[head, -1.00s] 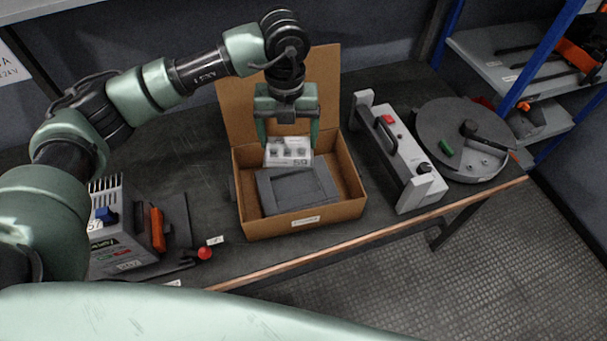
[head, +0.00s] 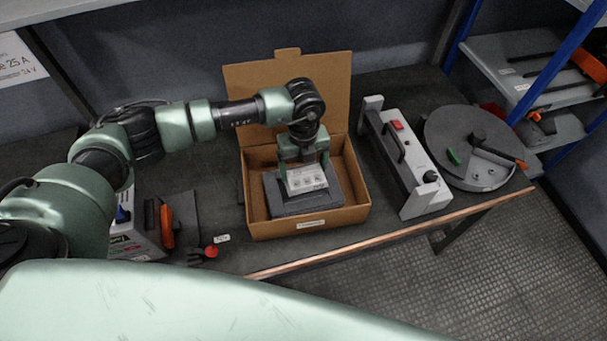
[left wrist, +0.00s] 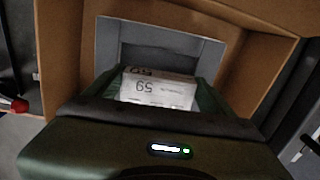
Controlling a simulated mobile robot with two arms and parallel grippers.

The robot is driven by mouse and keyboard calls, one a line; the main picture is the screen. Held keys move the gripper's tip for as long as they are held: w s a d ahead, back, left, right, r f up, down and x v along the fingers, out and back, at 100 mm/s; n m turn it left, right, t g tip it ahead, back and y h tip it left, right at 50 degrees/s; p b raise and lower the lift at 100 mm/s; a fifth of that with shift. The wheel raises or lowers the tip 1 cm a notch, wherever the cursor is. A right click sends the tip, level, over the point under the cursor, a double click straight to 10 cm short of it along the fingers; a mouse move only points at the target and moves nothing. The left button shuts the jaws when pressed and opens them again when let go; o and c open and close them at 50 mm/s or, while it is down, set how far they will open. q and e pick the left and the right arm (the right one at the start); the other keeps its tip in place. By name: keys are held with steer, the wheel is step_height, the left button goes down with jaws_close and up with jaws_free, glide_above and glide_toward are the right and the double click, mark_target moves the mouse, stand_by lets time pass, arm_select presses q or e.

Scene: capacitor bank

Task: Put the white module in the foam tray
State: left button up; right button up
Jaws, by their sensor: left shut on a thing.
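The white module (head: 306,180) is between the fingers of my left gripper (head: 305,177), which is shut on it. It hangs over the grey foam tray (head: 280,205), which lies in the open cardboard box. The module also shows in the left wrist view (left wrist: 157,90), with printed marks on its face and the tray (left wrist: 107,45) beyond it. Whether the module's lower edge touches the tray, I cannot tell. My right gripper is not in view.
The cardboard box (head: 258,228) has its lid raised at the back. To its right stand a grey device with a black handle (head: 411,170) and a round turntable (head: 450,128). To its left are a grey unit with an orange part (head: 167,226) and a red knob (head: 211,251).

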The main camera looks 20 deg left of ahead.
mark_target(303, 179)
arm_select(q)
step_height(303, 179, down, 4)
steer(key=shift+f+p, duration=0.25)
steer(key=shift+p, duration=0.05)
steer(key=shift+s+f, duration=0.15)
steer(key=shift+s, duration=0.15)
steer(key=o, duration=1.9)
steer(key=shift+f, duration=0.15)
steer(key=shift+s+a, duration=0.1)
steer(key=shift+r, duration=0.4)
steer(key=r+b, duration=0.1)
steer(key=r, duration=0.6)
steer(key=r+b, duration=0.1)
steer(key=r, duration=0.3)
steer(key=shift+w+r+b, duration=0.3)
steer(key=shift+w+b, duration=0.05)
steer(key=shift+w, duration=0.05)
